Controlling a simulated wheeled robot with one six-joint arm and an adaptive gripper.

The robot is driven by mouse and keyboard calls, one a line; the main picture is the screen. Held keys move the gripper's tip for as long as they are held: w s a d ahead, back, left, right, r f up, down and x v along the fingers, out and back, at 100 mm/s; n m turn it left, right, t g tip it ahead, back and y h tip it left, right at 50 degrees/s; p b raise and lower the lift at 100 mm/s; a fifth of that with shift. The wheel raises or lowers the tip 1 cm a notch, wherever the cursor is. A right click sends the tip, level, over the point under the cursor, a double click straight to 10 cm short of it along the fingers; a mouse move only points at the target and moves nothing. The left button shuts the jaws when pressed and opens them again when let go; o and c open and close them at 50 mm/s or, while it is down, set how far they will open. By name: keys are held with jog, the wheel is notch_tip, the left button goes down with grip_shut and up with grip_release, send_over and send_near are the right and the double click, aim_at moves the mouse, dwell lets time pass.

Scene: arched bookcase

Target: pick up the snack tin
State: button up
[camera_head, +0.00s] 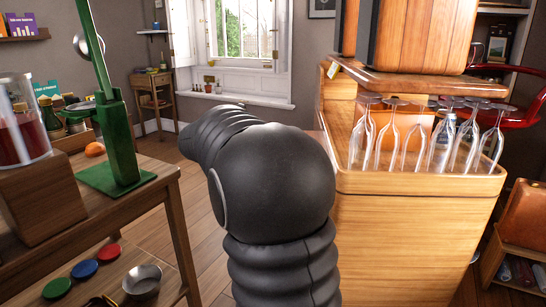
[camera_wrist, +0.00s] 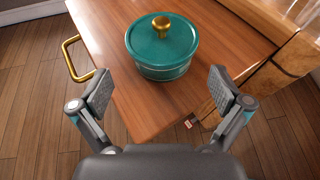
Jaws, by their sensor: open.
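The snack tin appears to be the round teal lidded container (camera_wrist: 162,52) with a gold knob on its lid. It stands upright on a brown wooden surface (camera_wrist: 112,48) in the wrist view. My gripper (camera_wrist: 160,92) is open and empty, its two fingers spread wide. The tin lies ahead of the fingertips, roughly centred between them, and the fingers do not touch it. In the head view my dark arm fills the middle, and neither the tin nor my gripper can be made out there.
A gold handle (camera_wrist: 72,60) sticks out at the surface's left edge. A wooden counter (camera_head: 420,230) at right carries several upturned glasses (camera_head: 412,140). At left, a wooden table (camera_head: 150,175) holds a green stand (camera_head: 122,135) and a red-filled jar (camera_head: 22,125).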

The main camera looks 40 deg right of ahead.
jog(key=shift+x, duration=1.2)
jog(key=shift+f+b+x, duration=0.2)
jog(key=shift+x, duration=1.15)
jog(key=shift+f+b+x, duration=0.15)
jog(key=shift+f+x, duration=0.05)
jog(key=shift+x, duration=1.1)
jog(key=shift+s+a, duration=0.15)
jog(key=shift+s, duration=0.05)
jog(key=shift+c, duration=0.3)
jog(key=c, duration=0.8)
jog(key=shift+r, duration=0.1)
